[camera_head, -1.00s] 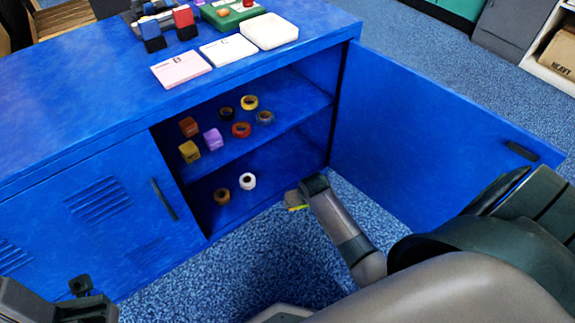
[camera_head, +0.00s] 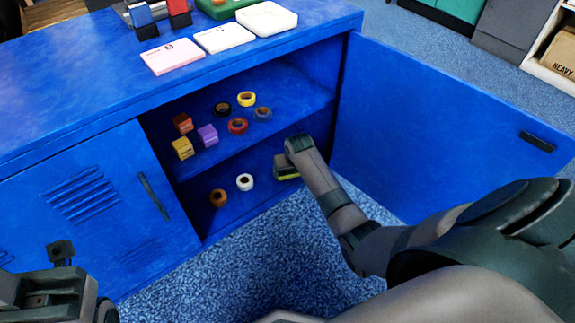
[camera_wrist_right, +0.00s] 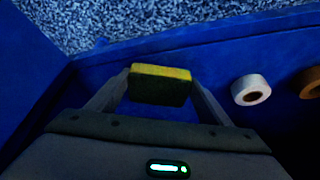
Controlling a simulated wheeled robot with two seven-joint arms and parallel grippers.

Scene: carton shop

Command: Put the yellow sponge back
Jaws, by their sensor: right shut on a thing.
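The yellow sponge (camera_wrist_right: 160,72) has a yellow layer and a dark green layer. My right gripper (camera_wrist_right: 158,88) is shut on it, with one finger at each side in the right wrist view. In the head view my right arm reaches into the open blue cabinet (camera_head: 352,95), at the right end of its lower level. There the sponge (camera_head: 287,172) shows only partly, beside my wrist. I cannot tell whether it touches the cabinet floor. My left gripper (camera_head: 62,285) is at the lower left, outside the cabinet; its fingers are not clear.
A white tape roll (camera_head: 245,182) and a brown tape roll (camera_head: 218,198) stand on the lower level, left of the sponge. The shelf above holds several tape rolls and small blocks. The open door (camera_head: 440,140) is right of my arm.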

